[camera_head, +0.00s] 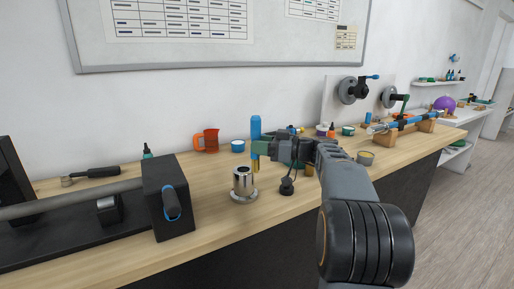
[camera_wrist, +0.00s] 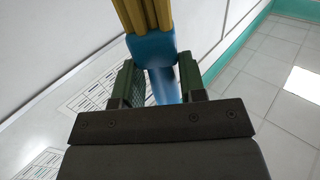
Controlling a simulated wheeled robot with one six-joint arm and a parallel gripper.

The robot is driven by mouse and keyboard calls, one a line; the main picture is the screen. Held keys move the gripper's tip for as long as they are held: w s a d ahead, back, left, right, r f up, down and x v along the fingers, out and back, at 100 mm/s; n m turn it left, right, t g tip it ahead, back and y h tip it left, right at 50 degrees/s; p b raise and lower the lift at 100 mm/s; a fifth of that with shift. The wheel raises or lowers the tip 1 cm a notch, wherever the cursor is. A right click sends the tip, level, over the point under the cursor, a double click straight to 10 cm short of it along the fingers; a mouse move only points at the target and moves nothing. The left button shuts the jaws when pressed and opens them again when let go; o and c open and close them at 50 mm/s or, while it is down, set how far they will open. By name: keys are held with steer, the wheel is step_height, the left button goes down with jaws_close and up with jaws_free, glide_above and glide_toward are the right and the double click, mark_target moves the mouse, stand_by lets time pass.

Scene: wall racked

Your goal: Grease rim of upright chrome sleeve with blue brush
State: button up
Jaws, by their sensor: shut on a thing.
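My gripper (camera_head: 262,148) is shut on the blue brush (camera_head: 256,127) and holds it upright over the bench, blue handle up and yellow bristles down. In the wrist view, the green jaws of my gripper (camera_wrist: 160,85) close on the brush (camera_wrist: 152,46), with the yellow bristles at the top edge. The chrome sleeve (camera_head: 243,184) stands upright on a round flanged foot on the bench. The bristle end is at the right of the sleeve's rim in the picture; I cannot tell whether they touch.
The wooden bench (camera_head: 215,232) is bare in front of the sleeve. A dark machine block (camera_head: 167,195) stands at left. An orange jug (camera_head: 206,141) and a blue-and-white tub (camera_head: 238,146) stand behind. A small black object (camera_head: 287,187) and a tin (camera_head: 365,158) are to the right.

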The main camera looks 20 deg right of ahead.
steer(key=shift+d, duration=0.5)
steer(key=shift+f+b, duration=0.1)
steer(key=shift+b, duration=0.2)
steer(key=shift+s+a+f+b, duration=0.15)
steer(key=shift+a+b, duration=1.2)
steer(key=shift+b, duration=0.3)
steer(key=a+b, duration=0.1)
steer(key=a, duration=0.1)
steer(key=a+b, duration=0.1)
steer(key=b, duration=0.1)
steer(key=a+b, duration=0.2)
steer(key=shift+s+a, duration=0.35)
steer(key=shift+d, duration=0.2)
